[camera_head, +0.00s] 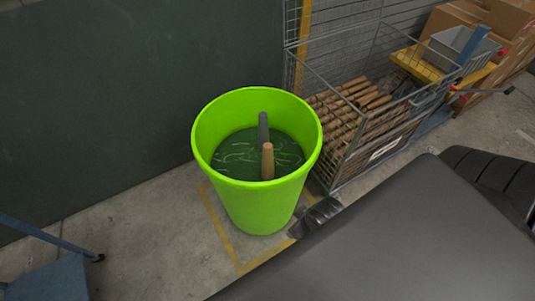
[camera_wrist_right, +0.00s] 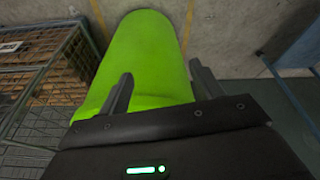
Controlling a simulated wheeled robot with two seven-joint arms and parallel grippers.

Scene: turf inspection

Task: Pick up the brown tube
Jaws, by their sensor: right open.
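The brown tube (camera_head: 267,162) stands nearly upright inside a bright green bucket (camera_head: 245,207). Its top end is below the far rim, and its lower end is close to the dark green bottom. A dark grey tube (camera_head: 263,131) leans just behind it; I cannot tell whether they touch. My right gripper (camera_wrist_right: 160,88) is open, with nothing seen between its fingers. The green bucket's outer side (camera_wrist_right: 147,52) lies beyond the fingers in the right wrist view, and the tubes are hidden there. I see no left gripper.
A wire cage (camera_head: 338,150) holding several wooden rods stands right of the bucket. Cardboard boxes (camera_head: 500,20) and a grey bin (camera_head: 462,45) are behind it. A dark green wall (camera_head: 130,90) stands behind left. A blue frame (camera_head: 50,280) is at lower left. Concrete floor (camera_head: 150,235) between is clear.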

